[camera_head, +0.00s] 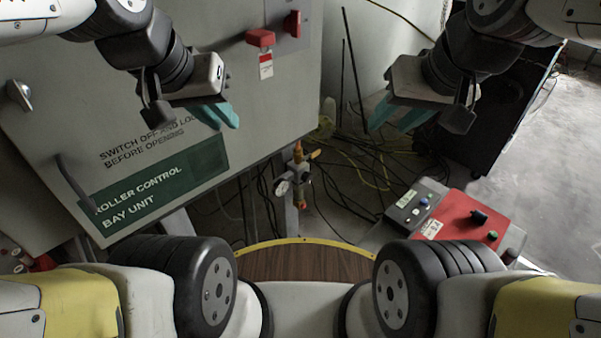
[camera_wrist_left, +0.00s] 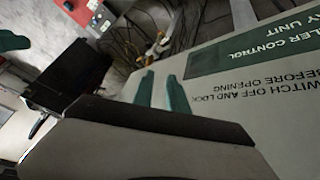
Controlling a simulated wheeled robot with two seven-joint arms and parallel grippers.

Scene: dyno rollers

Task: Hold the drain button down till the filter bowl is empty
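A small air filter unit (camera_head: 298,178) with a round gauge (camera_head: 282,187) and an orange-yellow part at its top is fixed to a post below the cabinet in the head view. It also shows, small, in the left wrist view (camera_wrist_left: 158,44). Its bowl and drain button are too small to make out clearly. My left gripper (camera_head: 226,117) is in front of the grey cabinet, up and left of the unit. Its teal fingers (camera_wrist_left: 160,92) are slightly apart and empty. My right gripper (camera_head: 394,116) is up and right of the unit, fingers apart and empty.
The grey cabinet (camera_head: 150,130) with a green label (camera_head: 160,185) and red switch (camera_head: 291,23) fills the left. A red control box (camera_head: 465,222) stands at lower right. Loose cables (camera_head: 360,160) hang and lie behind the unit. A round wooden top (camera_head: 305,262) is nearest me.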

